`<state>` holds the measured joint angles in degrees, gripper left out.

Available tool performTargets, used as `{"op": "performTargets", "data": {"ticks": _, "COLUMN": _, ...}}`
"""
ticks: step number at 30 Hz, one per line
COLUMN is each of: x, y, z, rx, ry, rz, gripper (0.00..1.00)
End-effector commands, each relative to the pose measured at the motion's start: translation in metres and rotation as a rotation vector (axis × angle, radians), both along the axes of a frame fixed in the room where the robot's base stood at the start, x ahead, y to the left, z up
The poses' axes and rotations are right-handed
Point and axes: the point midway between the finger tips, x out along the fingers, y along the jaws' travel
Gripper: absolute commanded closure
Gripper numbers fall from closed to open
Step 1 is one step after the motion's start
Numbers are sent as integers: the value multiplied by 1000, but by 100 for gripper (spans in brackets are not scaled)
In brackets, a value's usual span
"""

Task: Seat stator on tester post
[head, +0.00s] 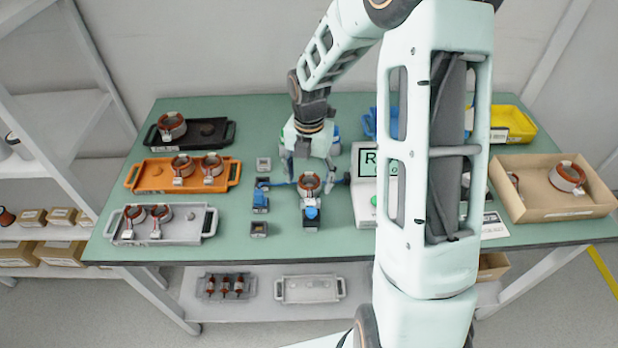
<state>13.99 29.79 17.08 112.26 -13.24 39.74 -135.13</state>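A copper-wound stator (309,184) sits at the tester fixture (311,217) in the middle of the table, with a white tag on its front. The post under it is hidden, so I cannot tell how fully it is seated. My gripper (311,172) points down just behind and above this stator. Its fingers look spread wider than the ring, with no clear contact. The tester's display box (367,187) stands to the right, partly hidden by my arm, with a green button.
Stators lie in a black tray (221,131), an orange tray (134,177), a grey tray (190,231) and a cardboard box (560,213). Small blocks (260,200) stand left of the fixture. A yellow bin (513,118) is at the back right. My arm hides part of the right side.

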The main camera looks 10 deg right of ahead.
Motion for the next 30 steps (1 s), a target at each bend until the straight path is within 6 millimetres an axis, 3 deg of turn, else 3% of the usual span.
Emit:
{"op": "performTargets", "data": {"ticks": 8, "x": 0, "y": 0, "z": 5, "rx": 0, "ry": 0, "rz": 0, "gripper": 36}}
{"op": "performTargets", "data": {"ticks": 22, "x": 1, "y": -1, "z": 94, "rx": -1, "ry": -4, "rz": -2, "gripper": 36}}
{"op": "performTargets", "data": {"ticks": 30, "x": 0, "y": 0, "z": 119, "rx": 0, "ry": 0, "rz": 1, "gripper": 36}}
